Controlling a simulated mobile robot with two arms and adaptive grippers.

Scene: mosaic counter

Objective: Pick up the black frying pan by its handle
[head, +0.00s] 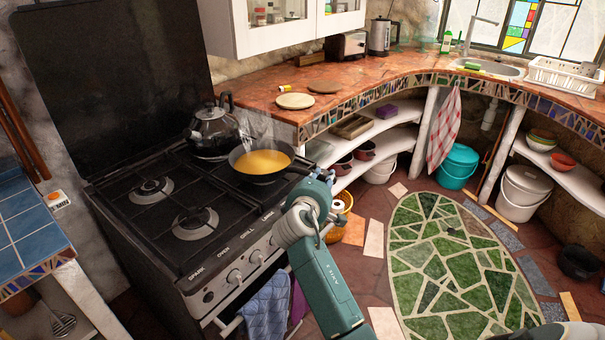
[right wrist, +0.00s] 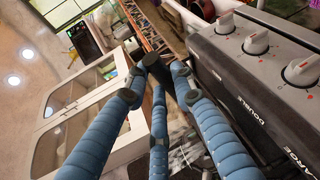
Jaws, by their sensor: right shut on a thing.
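The black frying pan (head: 264,180) sits on the front right of the stove with yellow food inside and steam above it. Its handle (head: 300,169) points right, past the stove's front edge. My right gripper (head: 322,176) is at the outer end of the handle, shut on it. In the right wrist view, the blue ribbed fingers of my right gripper (right wrist: 155,88) close around the dark handle (right wrist: 158,115). The pan looks level; I cannot tell whether it touches the burner grate. My left gripper is not in view.
A black kettle (head: 212,130) stands on the burner behind the pan. The stove's left burners (head: 195,222) are bare. A white cabinet (head: 285,35) hangs above. The counter (head: 380,72) to the right holds a plate (head: 295,101) and board. A blue towel (head: 266,305) hangs on the oven.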

